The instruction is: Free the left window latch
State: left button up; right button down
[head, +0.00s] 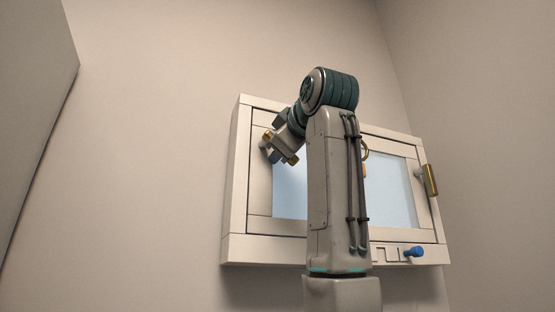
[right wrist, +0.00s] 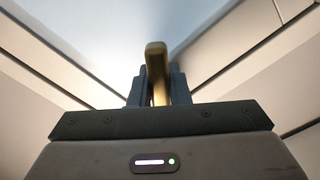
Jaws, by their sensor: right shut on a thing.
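The window (head: 235,180) is a pale frame with a bluish pane, set on the wall. My right gripper (head: 273,155) is at the upper left side of its frame. It is shut on the left latch (head: 267,136), a brass piece partly hidden by the gripper. In the right wrist view, the brass bar of the latch (right wrist: 156,62) stands between the two dark fingers of the gripper (right wrist: 158,90). The latch's mount is hidden. A second brass latch (head: 431,180) is at the right side of the frame. My left gripper is not in view.
A blue knob (head: 413,252) sits by a notched slot on the lower right sill. A brass curved handle (head: 365,150) shows partly behind my arm, which covers the middle of the window. A pale panel (head: 35,90) stands at the far left. The wall between is bare.

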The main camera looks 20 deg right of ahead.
jog(key=n, duration=0.2)
jog(key=r+n, duration=0.1)
jog(key=shift+d+n+b, duration=0.3)
jog(key=shift+d+r+n, duration=0.1)
jog(key=shift+r+n, duration=0.2)
jog(key=shift+n, duration=0.7)
jog(key=shift+r+n, duration=0.3)
jog(key=shift+n, duration=0.7)
jog(key=c, duration=1.4)
grip_release()
jog(key=shift+o, duration=0.2)
jog(key=shift+s+r, duration=0.1)
jog(key=s+b, duration=0.5)
jog(key=s, duration=0.5)
jog(key=shift+s, duration=0.35)
